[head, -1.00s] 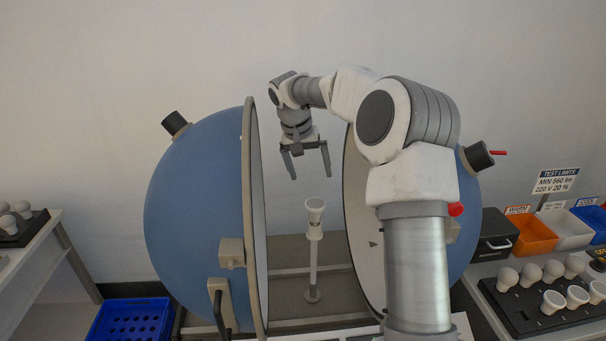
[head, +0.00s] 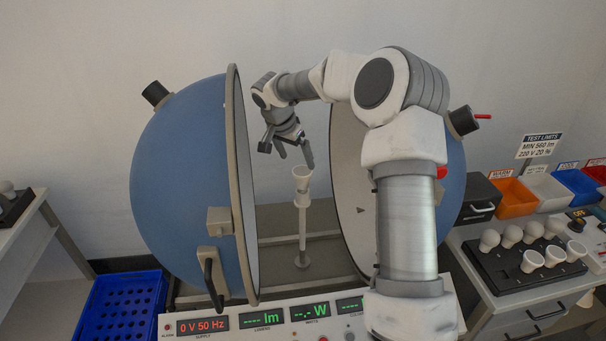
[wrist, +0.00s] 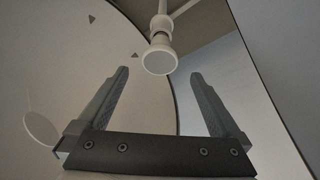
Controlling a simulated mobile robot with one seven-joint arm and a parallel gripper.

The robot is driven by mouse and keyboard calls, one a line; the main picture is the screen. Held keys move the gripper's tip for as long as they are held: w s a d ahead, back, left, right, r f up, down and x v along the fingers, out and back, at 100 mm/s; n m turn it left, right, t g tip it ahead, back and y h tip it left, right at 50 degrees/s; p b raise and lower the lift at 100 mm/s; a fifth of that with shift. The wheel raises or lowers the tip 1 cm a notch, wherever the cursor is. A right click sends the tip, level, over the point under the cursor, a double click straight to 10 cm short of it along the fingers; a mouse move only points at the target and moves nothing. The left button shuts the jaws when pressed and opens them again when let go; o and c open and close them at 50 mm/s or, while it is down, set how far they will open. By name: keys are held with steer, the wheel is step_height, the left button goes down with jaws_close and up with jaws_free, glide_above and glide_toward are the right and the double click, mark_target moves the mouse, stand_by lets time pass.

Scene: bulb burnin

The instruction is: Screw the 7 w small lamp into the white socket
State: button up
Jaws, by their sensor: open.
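A white lamp with a flared body and flat round face (head: 302,172) stands upright on a white socket (head: 301,201) atop a thin post inside the open sphere. It also shows in the wrist view as a pale disc (wrist: 158,61), with the socket (wrist: 161,24) behind it. I cannot read its wattage. My gripper (head: 294,158) is open and empty, tilted, just above and left of the lamp in the head view. In the wrist view the lamp lies beyond the open fingertips (wrist: 158,78), roughly midway between them and not touching.
The blue sphere halves (head: 185,165) stand close on both sides of the post. A console (head: 270,322) shows "0 V 50 Hz" at the front. At right, a black tray (head: 510,285) holds several round bulbs and flared lamps, with orange (head: 514,199), white and blue bins behind.

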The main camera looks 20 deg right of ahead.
mark_target(304, 177)
steer(key=p+x, duration=0.1)
steer(key=x, duration=0.9)
steer(key=shift+w+d+f, duration=0.1)
steer(key=shift+f, duration=0.15)
